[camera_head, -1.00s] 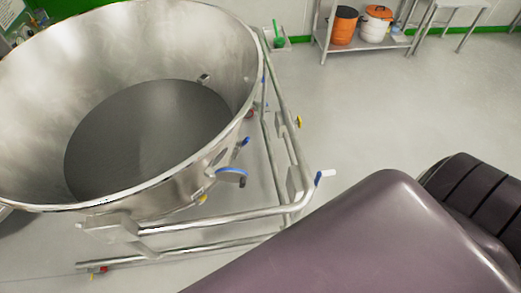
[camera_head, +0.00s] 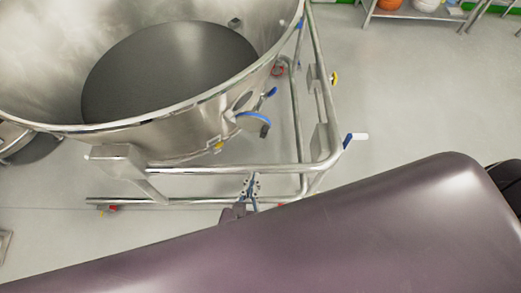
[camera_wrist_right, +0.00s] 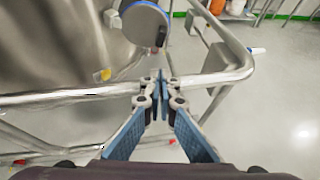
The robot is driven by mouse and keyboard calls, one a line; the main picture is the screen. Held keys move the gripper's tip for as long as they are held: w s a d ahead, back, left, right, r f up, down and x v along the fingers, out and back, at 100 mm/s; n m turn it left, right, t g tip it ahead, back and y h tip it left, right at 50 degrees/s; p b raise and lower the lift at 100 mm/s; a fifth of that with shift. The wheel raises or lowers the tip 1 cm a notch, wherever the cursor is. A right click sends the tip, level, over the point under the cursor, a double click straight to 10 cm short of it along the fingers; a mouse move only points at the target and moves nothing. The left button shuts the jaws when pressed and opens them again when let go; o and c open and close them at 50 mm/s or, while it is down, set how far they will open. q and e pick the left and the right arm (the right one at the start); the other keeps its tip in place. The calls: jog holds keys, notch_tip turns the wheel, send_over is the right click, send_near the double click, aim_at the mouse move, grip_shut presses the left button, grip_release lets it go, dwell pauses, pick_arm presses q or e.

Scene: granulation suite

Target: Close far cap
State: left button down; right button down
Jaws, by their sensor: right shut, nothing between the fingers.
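A large steel bowl (camera_head: 75,128) on a tubular steel frame (camera_head: 230,169) fills the upper left of the head view. In the right wrist view the blue cap (camera_wrist_right: 145,22) is at the top, ahead of the fingers. I cannot tell whether it is the far cap or fully shut. My right gripper (camera_head: 251,176) is shut and empty at the frame's front rail, below the cap and apart from it; its fingertips (camera_wrist_right: 160,75) meet in the wrist view. My left gripper is out of view.
A white and blue handle (camera_head: 354,137) projects from the frame's right corner. A steel shelf (camera_head: 410,13) stands at the back. The floor to the right is clear.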

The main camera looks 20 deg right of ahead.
send_near(263, 136)
notch_tip(263, 136, down, 3)
jog(key=w, duration=0.2)
jog(key=shift+w+d+p, duration=0.65)
jog(key=shift+w+d, duration=0.7)
jog(key=shift+w, duration=0.2)
jog(key=shift+r, duration=0.1)
